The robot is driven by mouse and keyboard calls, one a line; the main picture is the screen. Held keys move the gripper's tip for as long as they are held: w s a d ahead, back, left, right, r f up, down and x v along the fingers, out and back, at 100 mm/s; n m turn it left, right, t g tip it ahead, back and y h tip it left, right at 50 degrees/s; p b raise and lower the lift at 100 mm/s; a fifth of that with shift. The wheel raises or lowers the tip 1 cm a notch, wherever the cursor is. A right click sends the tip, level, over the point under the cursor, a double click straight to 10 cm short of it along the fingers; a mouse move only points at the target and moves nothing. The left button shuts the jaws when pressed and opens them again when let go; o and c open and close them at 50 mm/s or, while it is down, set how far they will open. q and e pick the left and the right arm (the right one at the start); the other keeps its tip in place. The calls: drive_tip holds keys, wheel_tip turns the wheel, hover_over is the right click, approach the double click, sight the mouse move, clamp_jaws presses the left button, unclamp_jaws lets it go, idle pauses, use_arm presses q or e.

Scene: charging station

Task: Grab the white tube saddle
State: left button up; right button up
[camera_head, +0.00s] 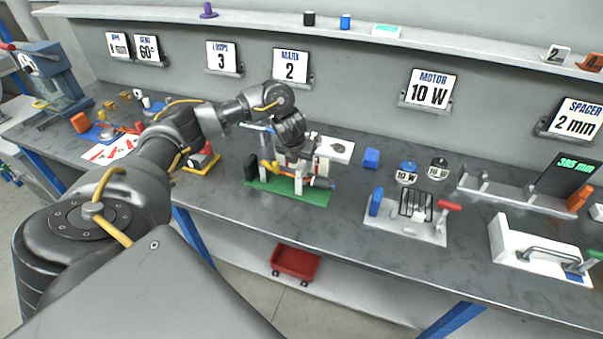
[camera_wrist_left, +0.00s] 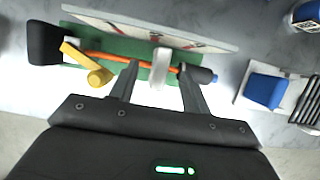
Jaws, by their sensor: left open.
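The white tube saddle (camera_wrist_left: 160,68) stands between the two fingers of my left gripper (camera_wrist_left: 158,70) in the left wrist view. An orange tube (camera_wrist_left: 110,58) runs along the green base (camera_wrist_left: 125,48) and meets the saddle. My left gripper is open, with one finger on each side of the saddle; contact is not clear. In the head view my left gripper (camera_head: 301,160) reaches down over the green base (camera_head: 289,194), and a white upright there (camera_head: 298,186) is partly visible below it. My right gripper is not in view.
A black block (camera_wrist_left: 44,43) and a yellow piece (camera_wrist_left: 98,75) sit at the tube's left end. A blue block (camera_head: 371,158) and a grey fixture (camera_head: 405,226) with a red handle stand to the right. Signs line the wall behind. Bare bench lies in front of the green base.

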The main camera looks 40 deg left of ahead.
sight(301, 166)
use_arm(q)
drive_tip(key=x, duration=0.2)
drive_tip(key=p+x, duration=0.1)
drive_tip(key=shift+s+d+f, duration=0.2)
drive_tip(key=shift+f, duration=0.3)
drive_tip(key=shift+w+a+f, duration=0.1)
drive_tip(key=shift+w+f, duration=0.1)
drive_tip(key=shift+f, duration=0.3)
clamp_jaws()
drive_tip(key=shift+r, duration=0.1)
wheel_tip(301, 166, up, 8)
drive_tip(key=shift+w+f+b, duration=0.1)
drive_tip(key=shift+b, duration=0.65)
wheel_tip(301, 166, up, 10)
drive_tip(key=p, duration=0.3)
